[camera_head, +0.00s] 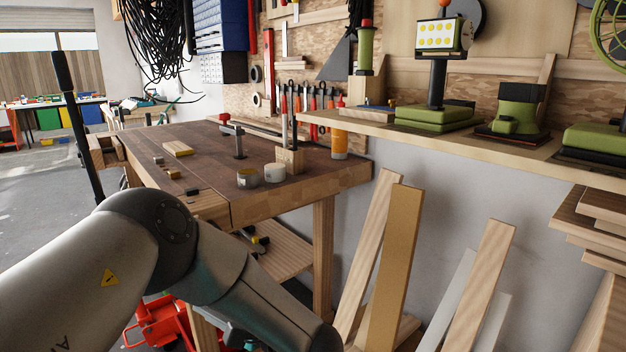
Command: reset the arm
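One of my arms (170,250) comes in from the lower left and fills the lower left of the head view. It is grey with dark joints and bends down toward the bottom edge. Its gripper is out of the frame, so I cannot see whether it is open or shut. My other arm and its gripper do not show.
The wooden workbench (330,178) stands behind my arm, with two small cans (275,172), a yellow block (177,148) and a clamp (238,142) on it. A shelf (470,140) with green tools runs along the right wall. Planks (395,265) lean below it.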

